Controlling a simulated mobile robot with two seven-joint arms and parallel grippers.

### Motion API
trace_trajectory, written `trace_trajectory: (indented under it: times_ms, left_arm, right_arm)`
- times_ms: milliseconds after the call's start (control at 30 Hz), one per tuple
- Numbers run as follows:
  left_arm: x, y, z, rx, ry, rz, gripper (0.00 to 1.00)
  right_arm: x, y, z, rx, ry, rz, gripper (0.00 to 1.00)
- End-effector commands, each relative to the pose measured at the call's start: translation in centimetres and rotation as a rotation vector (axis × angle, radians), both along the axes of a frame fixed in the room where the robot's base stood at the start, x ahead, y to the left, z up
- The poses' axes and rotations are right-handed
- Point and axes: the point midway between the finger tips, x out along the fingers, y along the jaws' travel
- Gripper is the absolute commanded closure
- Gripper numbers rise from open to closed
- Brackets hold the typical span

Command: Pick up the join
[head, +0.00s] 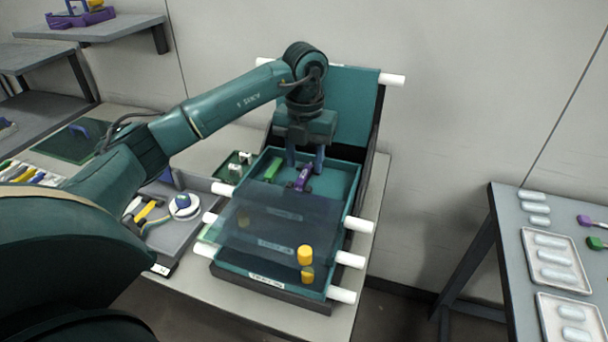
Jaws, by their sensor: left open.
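My left gripper (305,165) points down over a teal tray (345,178) with its two fingers apart. A small purple piece with dark ends (304,178) lies in the tray just below the fingertips. It may be the join, but I cannot tell for sure. I cannot tell whether the fingers touch it. A green block (272,169) lies to its left in the same tray. My right gripper is not in view.
A dark see-through panel (285,228) covers the tray's near part, with a yellow knob (305,255) at its front. White rods stick out at the sides. A grey tray (208,213) with a white reel (185,207) is left. A table with white pieces (550,250) is right.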

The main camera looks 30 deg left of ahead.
Motion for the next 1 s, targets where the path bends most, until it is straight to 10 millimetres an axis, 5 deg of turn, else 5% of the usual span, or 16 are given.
trace_trajectory:
  times_ms: [200,433,1000]
  left_arm:
    - [-0.1,0.0,-2.3,0.000,0.000,0.000,0.58]
    - [-0.1,0.0,-2.5,0.000,-0.001,-0.001,0.58]
    - [-0.1,0.0,-2.5,-0.001,-0.001,-0.001,1.00]
  right_arm:
    - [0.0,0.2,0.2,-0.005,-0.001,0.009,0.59]
    - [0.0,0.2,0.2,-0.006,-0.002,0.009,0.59]
    - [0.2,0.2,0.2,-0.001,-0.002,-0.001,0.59]
